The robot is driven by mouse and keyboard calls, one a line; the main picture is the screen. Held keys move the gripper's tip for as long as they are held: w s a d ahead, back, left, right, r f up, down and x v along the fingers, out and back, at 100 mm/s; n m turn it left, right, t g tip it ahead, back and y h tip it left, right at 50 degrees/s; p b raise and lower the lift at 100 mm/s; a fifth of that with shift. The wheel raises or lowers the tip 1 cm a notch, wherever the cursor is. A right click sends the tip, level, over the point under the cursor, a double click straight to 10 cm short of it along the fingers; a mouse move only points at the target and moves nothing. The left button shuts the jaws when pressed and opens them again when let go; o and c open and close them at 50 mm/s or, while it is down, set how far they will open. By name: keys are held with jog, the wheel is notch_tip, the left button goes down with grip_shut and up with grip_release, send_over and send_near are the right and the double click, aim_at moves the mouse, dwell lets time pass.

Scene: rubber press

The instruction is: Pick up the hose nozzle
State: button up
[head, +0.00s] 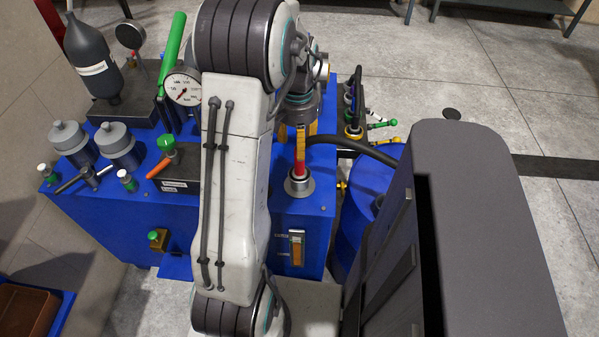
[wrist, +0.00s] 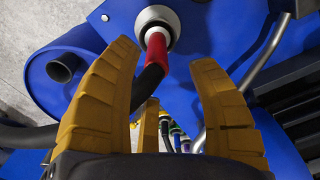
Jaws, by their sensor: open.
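The hose nozzle (wrist: 163,44) is red, with a black hose (wrist: 147,86) running from it. In the wrist view its end sits in a round pale collar on the blue machine. The red nozzle also shows upright in the head view (head: 300,165), in a grey collar on the blue top. My gripper (wrist: 165,57) has yellow fingers spread apart, with the nozzle and hose showing in the gap between them. In the head view my gripper (head: 299,135) points down just above the nozzle, and the arm hides part of the machine. Contact with the nozzle cannot be told.
Left of my arm, the blue machine (head: 100,215) carries a pressure gauge (head: 183,88), a dark bottle (head: 92,62), grey cylinders and a green-knobbed lever (head: 166,145). A blue barrel (head: 365,195) and a black hose stand to the right. Grey floor is open farther right.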

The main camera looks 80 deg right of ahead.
aim_at(299, 163)
jog(key=shift+s+f, duration=0.4)
jog(key=shift+f, duration=0.4)
jog(key=shift+w+f, duration=0.2)
jog(key=shift+f, duration=2.85)
jog(key=shift+a, duration=0.1)
grip_shut()
